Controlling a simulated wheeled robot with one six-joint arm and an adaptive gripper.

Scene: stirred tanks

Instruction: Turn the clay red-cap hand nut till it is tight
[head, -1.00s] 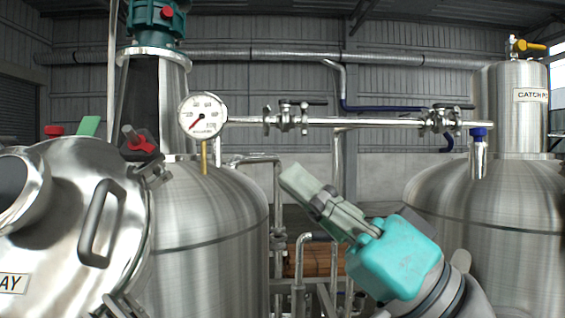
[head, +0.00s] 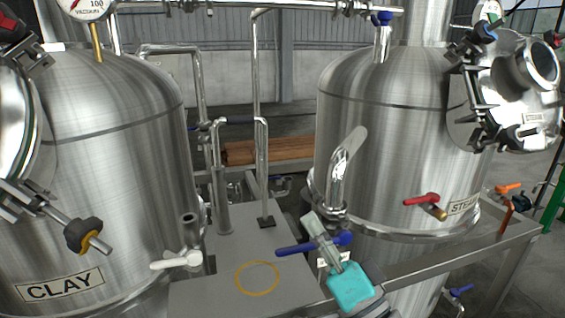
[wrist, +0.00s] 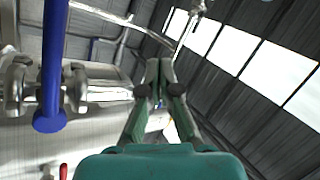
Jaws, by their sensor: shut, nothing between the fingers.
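The clay tank (head: 100,170), with a CLAY label, stands at the left in the head view. At the top left corner, on the edge of its manway lid (head: 12,130), is a dark red hand nut (head: 12,28), partly cut off by the frame. I cannot tell how tight it is. My gripper (head: 312,222) is far to the right of it, low in the middle by a blue valve handle (head: 290,247). In the wrist view my gripper (wrist: 160,70) points up toward the roof, its fingers together and empty. No red-cap nut on the lid shows there.
A black and yellow hand nut (head: 84,236) hangs on the lid's lower swing bolt. A second tank (head: 390,150) stands at the right. Pipes and a white-handled valve (head: 180,260) lie between. A blue bar (wrist: 53,60) is close at the left in the wrist view.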

